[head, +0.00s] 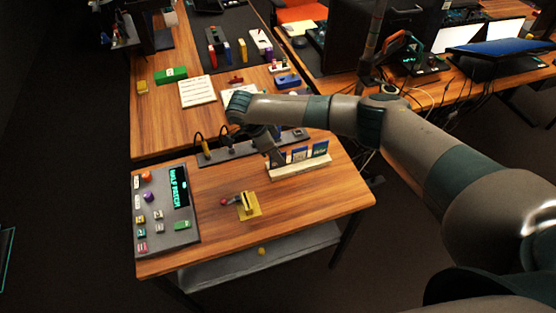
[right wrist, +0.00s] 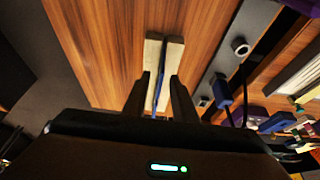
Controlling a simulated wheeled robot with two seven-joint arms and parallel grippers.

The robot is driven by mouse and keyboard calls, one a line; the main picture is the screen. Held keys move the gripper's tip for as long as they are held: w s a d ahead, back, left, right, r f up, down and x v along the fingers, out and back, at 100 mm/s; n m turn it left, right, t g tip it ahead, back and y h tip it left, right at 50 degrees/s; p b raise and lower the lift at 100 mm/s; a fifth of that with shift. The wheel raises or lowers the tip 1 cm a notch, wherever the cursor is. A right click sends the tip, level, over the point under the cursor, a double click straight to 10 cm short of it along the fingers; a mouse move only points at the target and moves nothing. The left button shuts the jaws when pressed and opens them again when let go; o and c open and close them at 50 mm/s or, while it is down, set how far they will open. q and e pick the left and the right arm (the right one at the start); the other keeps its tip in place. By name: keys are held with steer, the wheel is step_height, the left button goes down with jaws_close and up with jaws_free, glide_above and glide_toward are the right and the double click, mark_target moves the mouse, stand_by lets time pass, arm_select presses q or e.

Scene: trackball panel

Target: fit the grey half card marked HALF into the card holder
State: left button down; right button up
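A cream rack (head: 300,172) stands on the wooden table with several cards upright in it. The cards (head: 299,154) show blue and white faces; none can be read as HALF. My right gripper (head: 279,160) is at the rack's left end and hides part of it. In the right wrist view, its fingers (right wrist: 160,78) are apart, either side of the slotted rack (right wrist: 174,52), with a thin blue card edge (right wrist: 159,82) between them. A yellow block with an upright part (head: 248,206) stands in front; I cannot tell whether it is the card holder. My left gripper is out of view.
A grey panel (head: 150,243) with coloured buttons and a display reading HALF PATCH lies at the table's left. A red knob (head: 226,202) is beside the yellow block. A dark strip with cables (head: 235,150) runs behind. The table's front right is clear.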

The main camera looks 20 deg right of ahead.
steer(key=shift+x, duration=0.8)
steer(key=shift+c, duration=0.3)
jaws_close()
steer(key=shift+r, duration=0.15)
